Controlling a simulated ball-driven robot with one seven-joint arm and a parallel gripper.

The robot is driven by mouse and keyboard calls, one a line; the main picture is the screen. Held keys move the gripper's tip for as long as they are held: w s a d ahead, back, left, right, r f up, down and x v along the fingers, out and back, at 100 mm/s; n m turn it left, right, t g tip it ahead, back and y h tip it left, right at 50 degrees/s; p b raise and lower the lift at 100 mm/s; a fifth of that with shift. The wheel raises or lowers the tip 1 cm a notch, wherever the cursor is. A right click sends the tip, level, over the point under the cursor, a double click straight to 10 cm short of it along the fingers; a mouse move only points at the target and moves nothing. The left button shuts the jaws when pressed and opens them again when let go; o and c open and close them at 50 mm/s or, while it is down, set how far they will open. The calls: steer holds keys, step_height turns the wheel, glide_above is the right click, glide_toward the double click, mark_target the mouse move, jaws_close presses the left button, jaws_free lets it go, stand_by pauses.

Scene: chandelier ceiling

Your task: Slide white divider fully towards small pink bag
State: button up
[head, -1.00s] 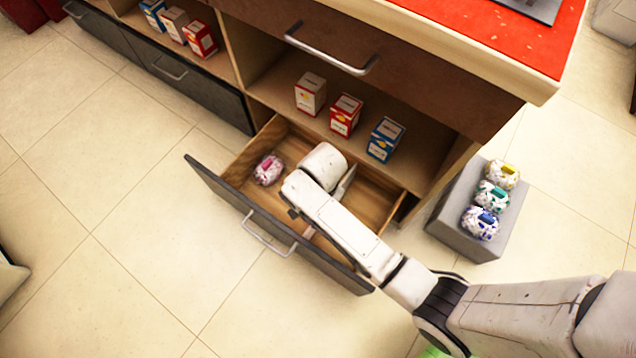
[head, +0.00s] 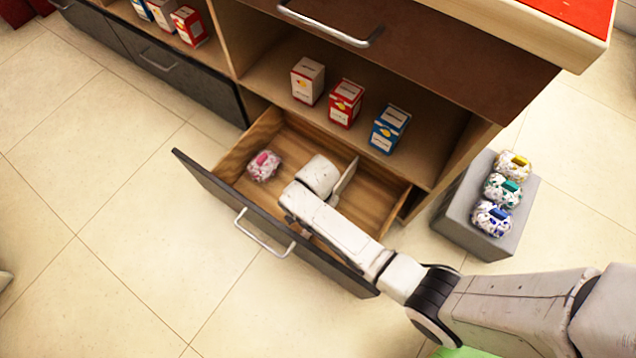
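The small pink bag (head: 263,166), white with a pink patch, lies at the left end of the open drawer (head: 395,203). The white divider (head: 346,178) stands upright across the drawer, right of its middle. My arm reaches over the drawer front into the drawer. My gripper is hidden beneath my white wrist, which is just left of the divider, between it and the bag. I cannot tell whether the gripper touches the divider. Bare wooden floor shows right of the divider.
Several small boxes stand on the shelf above, including a red box (head: 345,103) and a blue box (head: 389,129). A grey block (head: 465,218) right of the cabinet holds three patterned bags. The drawer's front panel (head: 215,195) and handle (head: 262,236) face open tiled floor.

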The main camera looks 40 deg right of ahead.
steer(key=shift+c, duration=0.4)
jaws_close()
stand_by(0.4)
